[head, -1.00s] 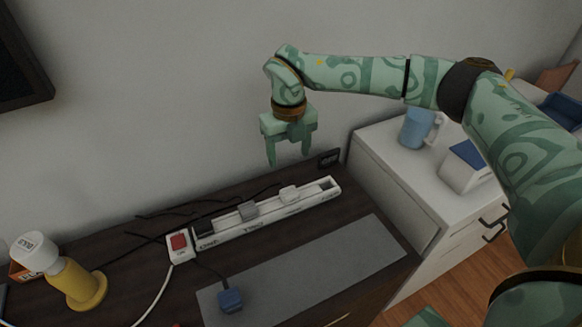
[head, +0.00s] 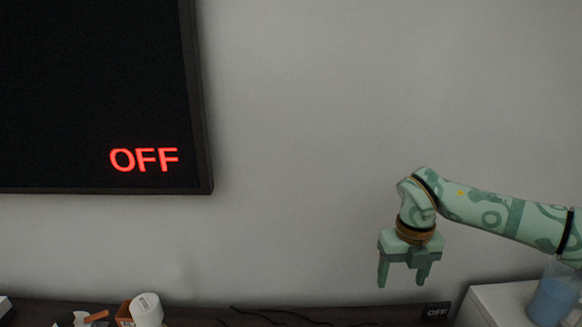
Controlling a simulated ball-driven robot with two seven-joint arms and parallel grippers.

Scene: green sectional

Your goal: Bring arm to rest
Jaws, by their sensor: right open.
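My right arm comes in from the right edge, with a pale green patterned surface. Its right gripper (head: 402,279) points down in front of the grey wall, fingers apart, with nothing between them. My left gripper does not show.
A large black screen (head: 80,90) with red OFF lettering hangs at upper left. A white-topped bottle (head: 147,309) and small items stand at the lower left. Black cables (head: 270,318) lie on the tabletop.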

